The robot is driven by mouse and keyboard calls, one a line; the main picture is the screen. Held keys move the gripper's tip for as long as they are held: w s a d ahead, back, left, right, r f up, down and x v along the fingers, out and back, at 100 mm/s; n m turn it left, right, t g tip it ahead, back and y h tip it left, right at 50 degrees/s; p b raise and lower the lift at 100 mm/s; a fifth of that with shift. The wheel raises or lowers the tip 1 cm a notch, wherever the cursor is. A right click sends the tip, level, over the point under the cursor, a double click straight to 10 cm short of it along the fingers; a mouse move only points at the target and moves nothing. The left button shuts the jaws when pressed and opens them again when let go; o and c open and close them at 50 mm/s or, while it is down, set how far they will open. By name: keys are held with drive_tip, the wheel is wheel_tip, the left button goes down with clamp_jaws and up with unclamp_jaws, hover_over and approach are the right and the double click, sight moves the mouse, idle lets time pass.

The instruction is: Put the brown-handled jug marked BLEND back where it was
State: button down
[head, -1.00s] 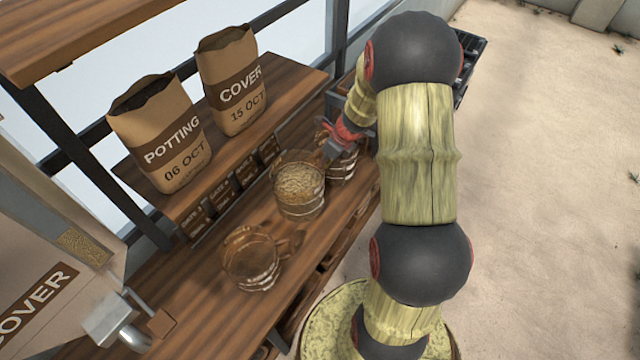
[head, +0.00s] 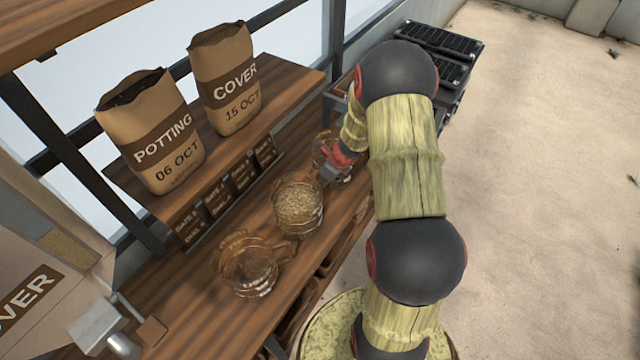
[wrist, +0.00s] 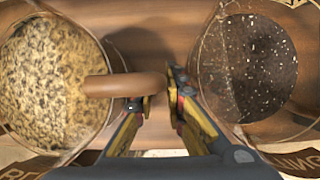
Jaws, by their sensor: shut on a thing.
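A clear jug of pale, dark-flecked grains (head: 298,207) is the middle one of three jugs on the wooden bench. It also fills the left of the wrist view (wrist: 50,85), its brown handle (wrist: 115,86) reaching right. My gripper (wrist: 162,95) is shut on that handle; in the head view it is on the jug's far right side (head: 335,172). The jug looks upright, at or close above the bench; I cannot tell whether it touches. Its label shows only in part, so BLEND cannot be read.
A jug of dark, white-flecked soil (wrist: 258,75) stands close right of my fingers in the wrist view. A seemingly empty jug (head: 245,265) stands nearer. POTTING (head: 160,140) and COVER (head: 225,85) bags stand on a raised shelf behind. Black trays (head: 440,40) lie beyond.

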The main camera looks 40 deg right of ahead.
drive_tip(key=c, duration=1.8)
unclamp_jaws()
drive_tip(key=shift+f, duration=0.1)
drive_tip(key=shift+c, duration=0.2)
